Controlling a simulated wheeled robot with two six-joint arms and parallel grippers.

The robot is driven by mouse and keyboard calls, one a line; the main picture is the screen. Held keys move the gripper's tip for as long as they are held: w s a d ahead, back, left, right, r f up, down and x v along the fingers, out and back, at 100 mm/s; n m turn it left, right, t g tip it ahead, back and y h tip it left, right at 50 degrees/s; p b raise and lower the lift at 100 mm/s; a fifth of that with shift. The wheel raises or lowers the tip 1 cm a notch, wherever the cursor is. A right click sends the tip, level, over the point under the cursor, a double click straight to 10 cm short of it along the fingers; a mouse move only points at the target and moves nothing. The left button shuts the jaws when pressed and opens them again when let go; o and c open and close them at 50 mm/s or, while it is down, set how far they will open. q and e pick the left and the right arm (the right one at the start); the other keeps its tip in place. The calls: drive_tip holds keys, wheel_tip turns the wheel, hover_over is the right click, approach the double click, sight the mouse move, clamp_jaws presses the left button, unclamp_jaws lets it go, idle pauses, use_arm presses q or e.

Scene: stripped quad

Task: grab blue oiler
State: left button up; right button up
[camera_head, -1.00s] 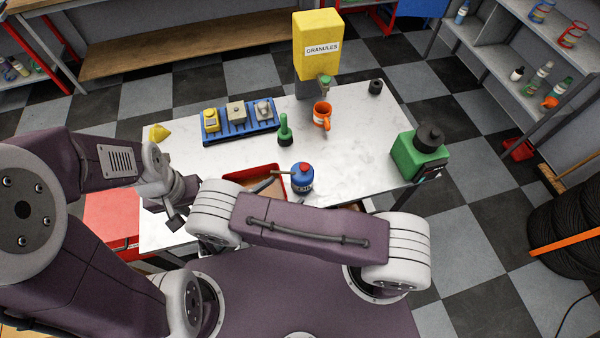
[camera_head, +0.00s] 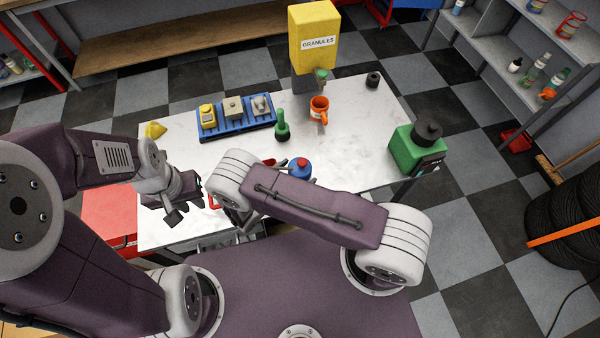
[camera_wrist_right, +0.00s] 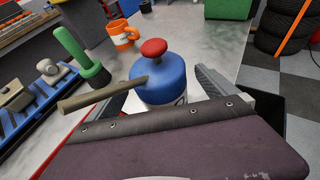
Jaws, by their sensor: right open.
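The blue oiler (camera_head: 300,166) has a red cap and stands on the white table, its lower part hidden behind my right arm in the head view. In the right wrist view the oiler (camera_wrist_right: 158,78) is upright with its brown spout pointing left. My right gripper (camera_wrist_right: 160,92) is open, with a grey finger to the right of the oiler; the other finger is mostly hidden beside it at left. I cannot tell whether it touches. My left gripper (camera_head: 185,200) is above the table's left part; its jaws are too unclear to judge.
A yellow granules box (camera_head: 315,40) is at the back. The table's right middle is clear.

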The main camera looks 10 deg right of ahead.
drive_tip(key=shift+a, duration=0.1)
drive_tip(key=c, duration=1.9)
drive_tip(key=shift+r, duration=0.1)
